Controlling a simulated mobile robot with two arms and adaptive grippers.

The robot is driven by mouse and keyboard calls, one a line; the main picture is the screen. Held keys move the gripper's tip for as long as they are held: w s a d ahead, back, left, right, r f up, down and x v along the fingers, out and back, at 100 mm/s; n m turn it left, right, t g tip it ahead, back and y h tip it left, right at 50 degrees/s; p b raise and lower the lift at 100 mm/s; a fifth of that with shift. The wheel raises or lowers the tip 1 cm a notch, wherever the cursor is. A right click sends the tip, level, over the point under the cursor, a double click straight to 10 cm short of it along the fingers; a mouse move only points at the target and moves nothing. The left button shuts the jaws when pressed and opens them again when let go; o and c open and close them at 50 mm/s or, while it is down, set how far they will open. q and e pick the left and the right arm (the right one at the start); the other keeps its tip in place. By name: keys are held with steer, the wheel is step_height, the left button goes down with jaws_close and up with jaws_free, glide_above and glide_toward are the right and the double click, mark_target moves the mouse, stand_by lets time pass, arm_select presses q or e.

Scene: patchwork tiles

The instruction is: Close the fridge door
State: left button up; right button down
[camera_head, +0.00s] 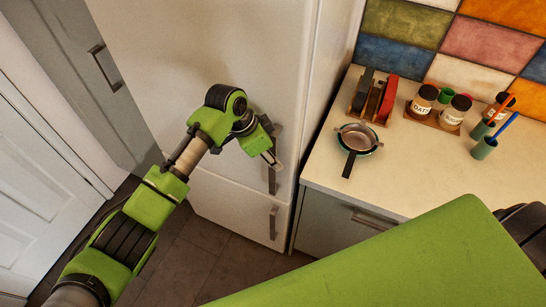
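The white fridge (215,55) stands in the middle of the head view, with a large upper door and a smaller lower front (235,205). The upper door looks flush or nearly flush with the body; I cannot tell if a small gap is left. A grey upright handle (272,181) is on the upper door's right side, and another handle (273,223) is on the lower front. My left gripper (272,145) is in front of the door at the upper handle's top end. Its finger opening and any contact are unclear. My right gripper is out of view.
A pale counter (425,170) stands right of the fridge, with a small pan (358,139), a rack (373,97), jars (424,98) and cups on it. My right arm covers the lower right. A grey cabinet (75,70) and white door (40,185) are at left.

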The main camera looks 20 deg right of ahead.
arm_select(q)
steer(key=shift+s+d, duration=0.1)
steer(key=shift+s, duration=0.05)
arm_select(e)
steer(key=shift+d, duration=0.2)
arm_select(q)
steer(key=v, duration=1.2)
